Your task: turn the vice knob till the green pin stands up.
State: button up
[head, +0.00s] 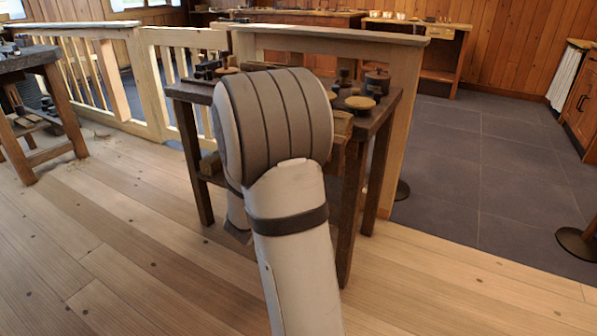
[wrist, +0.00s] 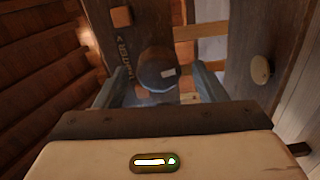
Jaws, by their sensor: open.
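In the wrist view a dark round knob (wrist: 151,74) with a small pale mark on its face sits on a dark panel with lettering. It looks like the vice knob. My gripper (wrist: 159,67) is open, with one finger on each side of the knob. I cannot tell whether either finger touches it. I cannot make out a green pin in either view. In the head view my own arm covers the middle of the workbench (head: 382,115) and hides my gripper and the knob.
A pale round disc (wrist: 260,70) sits on a board right of my gripper. Round-topped wooden pieces (head: 360,103) and a dark tin (head: 377,80) stand on the bench's right end. A wooden railing (head: 330,36) runs behind. Another bench (head: 30,58) stands far left. Floor in front is clear.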

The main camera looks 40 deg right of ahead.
jog(key=p+v, duration=0.1)
jog(key=v, duration=0.4)
jog(key=shift+s+a, duration=0.2)
jog(key=shift+a, duration=0.15)
dwell(0.3)
jog(key=s+a+r+m+g+y+p, duration=0.2)
jog(key=s+a+r+g+y+p, duration=0.15)
jog(key=s+r+p, duration=0.5)
jog(key=s+a+r+m+g+y+p, duration=0.2)
jog(key=s+r+g+y+p, duration=0.3)
jog(key=r+p, duration=0.6)
jog(key=s+a+r+t+y+p, duration=0.3)
jog(key=a+r+y+p, duration=0.5)
jog(key=a+r+p, duration=0.8)
jog(key=shift+a+t+p, duration=0.6)
jog(key=shift+a+t, duration=0.05)
jog(key=shift+a, duration=0.2)
